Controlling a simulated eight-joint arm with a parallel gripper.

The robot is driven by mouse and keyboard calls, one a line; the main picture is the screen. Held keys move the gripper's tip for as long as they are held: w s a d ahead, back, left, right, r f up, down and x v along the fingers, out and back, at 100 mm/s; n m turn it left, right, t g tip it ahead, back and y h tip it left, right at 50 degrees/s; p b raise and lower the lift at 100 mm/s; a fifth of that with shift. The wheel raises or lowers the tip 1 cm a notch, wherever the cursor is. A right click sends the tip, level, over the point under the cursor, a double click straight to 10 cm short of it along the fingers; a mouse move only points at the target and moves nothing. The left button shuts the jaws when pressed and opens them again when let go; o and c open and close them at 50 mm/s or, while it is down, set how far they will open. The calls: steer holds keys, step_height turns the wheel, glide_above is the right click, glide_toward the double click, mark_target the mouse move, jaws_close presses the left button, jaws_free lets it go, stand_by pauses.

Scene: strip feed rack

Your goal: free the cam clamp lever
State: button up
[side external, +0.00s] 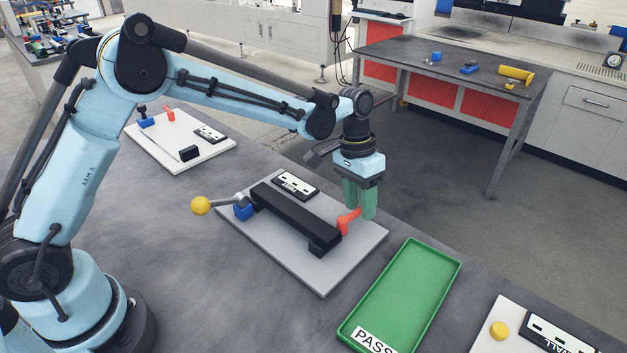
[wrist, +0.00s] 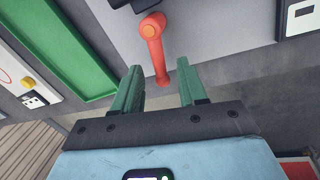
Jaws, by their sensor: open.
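The red-orange cam clamp lever (side external: 347,222) stands at the right end of a black bar (side external: 295,216) on a light grey plate (side external: 335,275). In the wrist view the lever (wrist: 154,48) has a round pivot end at the top, and its arm reaches down toward the gap between my fingers. My gripper (side external: 361,212) points down with green fingers, right at the lever. In the wrist view my gripper (wrist: 156,75) is open, with the lever's free end between or just beyond the fingertips. I cannot tell whether either finger touches it.
A green tray (side external: 457,262) marked PASS lies to the right of the plate. A yellow ball-ended handle (side external: 201,205) with a blue base (side external: 243,211) is at the bar's left end. A labelled block (side external: 296,185) sits behind the bar. A second white plate (side external: 215,152) lies farther back.

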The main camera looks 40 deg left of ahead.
step_height(320, 180, up, 12)
steer(key=a, duration=0.2)
steer(key=shift+w+f, duration=0.2)
steer(key=shift+w, duration=0.1)
steer(key=shift+a, duration=0.1)
stand_by(0.4)
steer(key=s+a+r+n+t+y, duration=0.1)
steer(key=s+a+r+t, duration=0.15)
steer(key=s, duration=0.25)
steer(key=s+a+r+n+t, duration=0.1)
steer(key=s+a+t, duration=0.1)
steer(key=s+a, duration=0.25)
steer(key=s+a+f+t+y, duration=0.1)
steer(key=s+a+f+t, duration=0.2)
steer(key=s, duration=0.6)
step_height(320, 180, down, 2)
steer(key=shift+s+a+n, duration=0.15)
steer(key=shift+s+n, duration=0.1)
steer(key=shift+n, duration=0.15)
